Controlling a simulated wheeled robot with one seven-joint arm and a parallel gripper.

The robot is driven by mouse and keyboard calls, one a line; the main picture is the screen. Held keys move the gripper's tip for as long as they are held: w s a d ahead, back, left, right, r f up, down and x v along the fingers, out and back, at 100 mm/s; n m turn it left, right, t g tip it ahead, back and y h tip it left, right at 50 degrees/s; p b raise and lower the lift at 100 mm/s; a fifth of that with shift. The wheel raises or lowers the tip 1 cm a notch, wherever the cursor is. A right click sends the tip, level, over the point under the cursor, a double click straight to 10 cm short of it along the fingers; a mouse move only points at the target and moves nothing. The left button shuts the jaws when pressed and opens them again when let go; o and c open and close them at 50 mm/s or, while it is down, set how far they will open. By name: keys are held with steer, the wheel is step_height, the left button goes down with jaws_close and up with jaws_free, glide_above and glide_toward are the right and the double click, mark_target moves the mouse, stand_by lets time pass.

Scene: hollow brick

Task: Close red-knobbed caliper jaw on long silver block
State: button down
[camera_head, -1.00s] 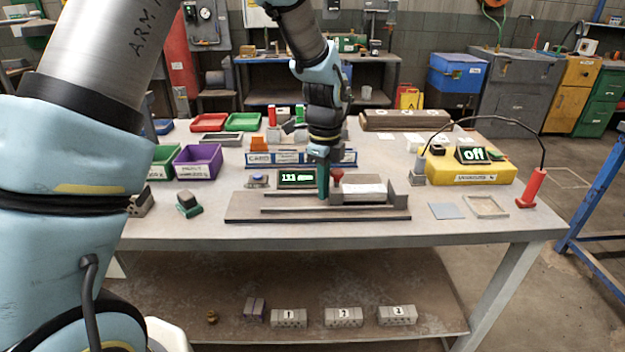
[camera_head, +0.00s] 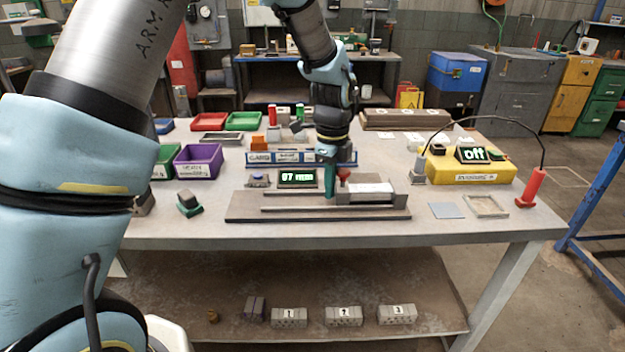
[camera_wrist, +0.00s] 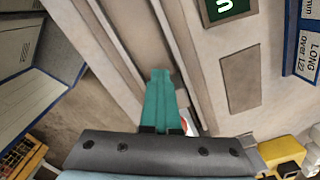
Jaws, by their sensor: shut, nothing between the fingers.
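The caliper bench (camera_head: 290,214) lies across the front middle of the table. A long silver block (camera_head: 371,189) lies on it, with a grey end jaw (camera_head: 401,190) at its right. The red knob (camera_head: 343,174) is at the block's left end, just right of my gripper. My gripper (camera_head: 328,192) points down, fingers shut and empty, on the left side of the knob. In the wrist view the teal fingers (camera_wrist: 160,102) are together and a bit of the red knob (camera_wrist: 188,125) shows beside them. The moving jaw is mostly hidden; I cannot tell whether it touches the block.
A green-lit display (camera_head: 297,178) stands behind the caliper at left. A blue labelled rack (camera_head: 290,158) is behind it. A yellow box (camera_head: 470,170) and red-based post (camera_head: 530,190) stand at right. A purple bin (camera_head: 197,161) is at left. Front table edge is clear.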

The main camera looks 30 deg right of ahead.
steer(key=shift+s, duration=0.15)
steer(key=shift+w+a, duration=0.45)
steer(key=shift+a, duration=0.35)
step_height(320, 180, up, 8)
steer(key=p, duration=0.6)
steer(key=shift+p, duration=0.4)
steer(key=w+a+r+n, duration=0.2)
steer(key=a+n, duration=0.4)
steer(key=a, duration=0.3)
steer(key=w+a+r+n, duration=0.25)
steer(key=a+n, duration=0.35)
steer(key=a, duration=0.3)
steer(key=s+a+n, duration=0.2)
steer(key=a+n, duration=0.6)
steer(key=a, duration=0.1)
steer(key=s+a+r+n+t, duration=0.1)
steer(key=s+a+n, duration=0.2)
steer(key=a+n, duration=0.5)
steer(key=shift+s+a+t, duration=0.3)
steer(key=shift+a, duration=0.45)
